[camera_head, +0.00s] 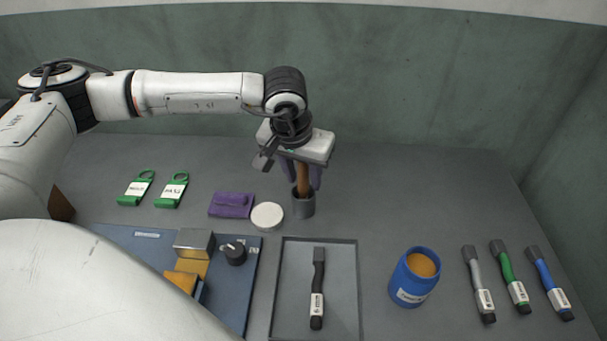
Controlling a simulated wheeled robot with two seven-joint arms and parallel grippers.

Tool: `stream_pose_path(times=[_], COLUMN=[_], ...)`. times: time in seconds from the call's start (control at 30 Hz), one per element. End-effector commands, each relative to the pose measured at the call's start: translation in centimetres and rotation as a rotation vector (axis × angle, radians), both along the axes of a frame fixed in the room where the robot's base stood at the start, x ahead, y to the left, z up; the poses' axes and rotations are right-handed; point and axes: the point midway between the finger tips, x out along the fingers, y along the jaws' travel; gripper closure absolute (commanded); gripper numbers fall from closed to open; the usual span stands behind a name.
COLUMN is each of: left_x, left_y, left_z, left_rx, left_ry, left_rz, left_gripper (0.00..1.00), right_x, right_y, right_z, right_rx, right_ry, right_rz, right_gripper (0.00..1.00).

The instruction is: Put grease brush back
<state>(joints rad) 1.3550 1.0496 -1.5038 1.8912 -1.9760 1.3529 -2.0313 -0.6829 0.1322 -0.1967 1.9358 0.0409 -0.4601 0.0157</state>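The grease brush shows as a brown wooden handle (303,180) standing upright with its lower end inside a small grey cup (303,208). My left gripper (304,184) is above the cup, pointing down, with its purple fingers on both sides of the handle. Whether the fingers press on the handle or stand slightly apart from it is too small to tell. The brush's lower end is hidden in the cup. A blue jar (408,290) of orange-brown grease stands open at the right of the middle. My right gripper is not in view.
A white round lid (267,216) and a purple cloth (231,205) lie left of the cup. A grey tray (341,262) holds a black marker-like tool (318,285). Several similar tools lie at the right. Green tags (172,190) and a blue board (240,285) are at the left.

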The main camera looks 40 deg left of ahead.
Motion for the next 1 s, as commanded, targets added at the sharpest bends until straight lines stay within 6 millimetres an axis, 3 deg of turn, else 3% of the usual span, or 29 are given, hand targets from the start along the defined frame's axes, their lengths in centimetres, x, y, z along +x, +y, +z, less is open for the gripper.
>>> stream_pose_path(times=[0.27,0.43,0.8,1.0], left_x=[0.0,-0.2,-2.4,-3.2], left_y=[0.0,-0.1,-0.6,-0.8], left_z=[0.1,1.3,8.7,11.2], left_rx=[0.000,-0.002,-0.002,-0.001], left_ry=[0.000,-0.001,-0.004,-0.002], left_rz=[0.000,-0.001,-0.002,-0.002], left_gripper=[0.64,0.64,0.64,0.64], right_x=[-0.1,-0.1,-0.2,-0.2], right_y=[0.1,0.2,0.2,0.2], right_z=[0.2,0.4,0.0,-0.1], right_rx=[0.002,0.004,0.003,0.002], right_ry=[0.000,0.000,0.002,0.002], right_rz=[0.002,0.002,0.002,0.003], right_gripper=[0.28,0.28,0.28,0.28])
